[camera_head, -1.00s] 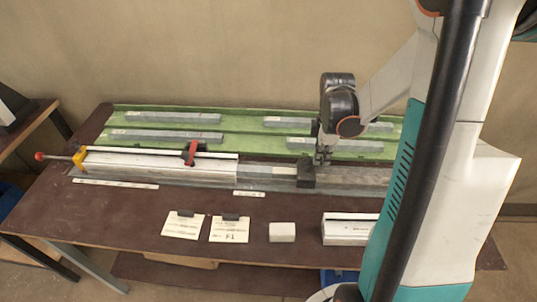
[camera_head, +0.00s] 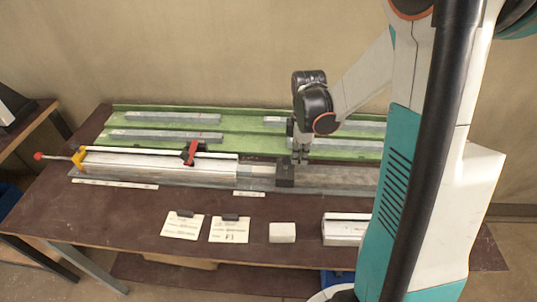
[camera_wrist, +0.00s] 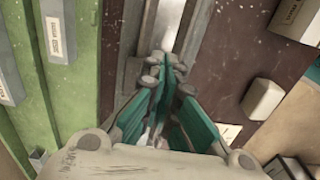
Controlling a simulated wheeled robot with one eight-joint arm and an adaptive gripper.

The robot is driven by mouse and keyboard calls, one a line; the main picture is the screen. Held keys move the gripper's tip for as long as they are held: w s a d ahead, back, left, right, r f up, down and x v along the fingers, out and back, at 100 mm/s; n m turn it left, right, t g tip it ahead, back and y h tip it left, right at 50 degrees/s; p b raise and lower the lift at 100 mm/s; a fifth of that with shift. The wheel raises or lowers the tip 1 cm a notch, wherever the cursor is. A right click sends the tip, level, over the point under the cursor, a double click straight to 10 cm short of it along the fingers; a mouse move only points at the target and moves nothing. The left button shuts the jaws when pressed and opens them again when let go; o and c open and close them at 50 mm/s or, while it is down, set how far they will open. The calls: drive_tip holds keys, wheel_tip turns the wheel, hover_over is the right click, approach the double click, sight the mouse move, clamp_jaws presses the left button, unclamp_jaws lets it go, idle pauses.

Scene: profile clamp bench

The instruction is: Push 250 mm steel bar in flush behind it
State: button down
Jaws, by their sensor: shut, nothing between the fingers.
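In the head view, a long rail fixture (camera_head: 330,179) runs along the bench, with a pale profile (camera_head: 150,165) in its left part. A short grey bar section (camera_head: 257,171) shows between the profile's right end and a dark block (camera_head: 285,175). I cannot tell how far the bar reaches into the profile. My gripper (camera_head: 300,158) points down just right of the dark block; contact is unclear. In the wrist view, my gripper (camera_wrist: 166,68) is shut and empty over the rail (camera_wrist: 165,28); its fingers hide part of it.
A green tray (camera_head: 245,148) with several grey bars lies behind the rail. A red clamp (camera_head: 189,152) stands on the profile, with a yellow end piece (camera_head: 79,158) at left. Two cards (camera_head: 183,226), a white block (camera_head: 282,232) and a pale box (camera_head: 343,229) lie in front.

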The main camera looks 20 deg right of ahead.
sight(287, 157)
drive_tip(key=shift+w+a, duration=0.45)
drive_tip(key=shift+a, duration=0.4)
drive_tip(key=shift+w+a, duration=0.45)
drive_tip(key=shift+a, duration=0.35)
drive_tip(key=shift+w+a, duration=0.25)
drive_tip(key=shift+a, duration=0.2)
drive_tip(key=shift+d, duration=0.1)
drive_tip(key=shift+s+d, duration=0.35)
drive_tip(key=shift+d, duration=0.25)
drive_tip(key=shift+r+p, duration=2.25)
drive_tip(key=shift+r, duration=1.25)
